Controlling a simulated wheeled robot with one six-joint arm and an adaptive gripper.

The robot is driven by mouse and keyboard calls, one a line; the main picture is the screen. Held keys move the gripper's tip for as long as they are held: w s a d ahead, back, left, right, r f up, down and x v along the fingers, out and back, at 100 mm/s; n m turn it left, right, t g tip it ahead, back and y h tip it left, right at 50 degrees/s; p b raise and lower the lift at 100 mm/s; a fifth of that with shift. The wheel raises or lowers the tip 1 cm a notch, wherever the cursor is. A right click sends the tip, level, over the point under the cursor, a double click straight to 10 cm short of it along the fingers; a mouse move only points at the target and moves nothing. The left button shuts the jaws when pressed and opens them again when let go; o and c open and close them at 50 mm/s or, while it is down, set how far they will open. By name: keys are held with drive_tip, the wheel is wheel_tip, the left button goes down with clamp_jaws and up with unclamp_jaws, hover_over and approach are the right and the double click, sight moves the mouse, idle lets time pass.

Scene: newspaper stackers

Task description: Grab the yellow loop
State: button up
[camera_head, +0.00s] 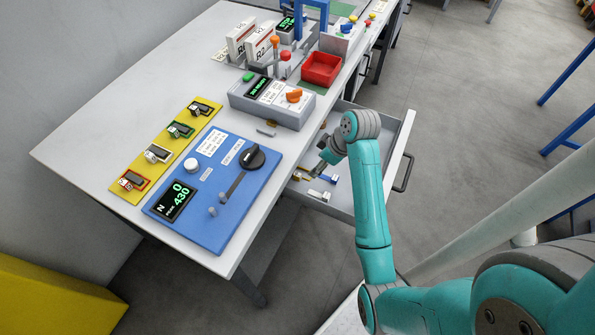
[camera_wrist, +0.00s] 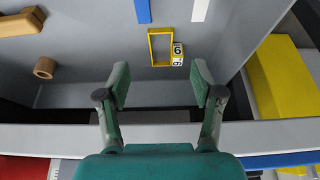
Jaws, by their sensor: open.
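The yellow loop (camera_wrist: 151,48) is a thin rectangular frame with a white numbered block (camera_wrist: 178,54) at its right side. It lies on the grey floor of the open drawer (camera_head: 342,208). My gripper (camera_wrist: 160,72) is open and empty. In the wrist view its two fingers stand apart, nearer the camera than the loop, with the loop showing ahead of the gap between them.
The drawer also holds a blue strip (camera_wrist: 143,10), a white strip (camera_wrist: 200,10), a brown ring-like piece (camera_wrist: 45,68) and a wooden piece (camera_wrist: 20,22). A blue panel (camera_head: 225,205) sits on the tabletop.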

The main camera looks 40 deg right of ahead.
sight(307, 176)
drive_tip(key=shift+x, duration=3.65)
drive_tip(key=shift+s, duration=0.1)
drive_tip(key=c, duration=1)
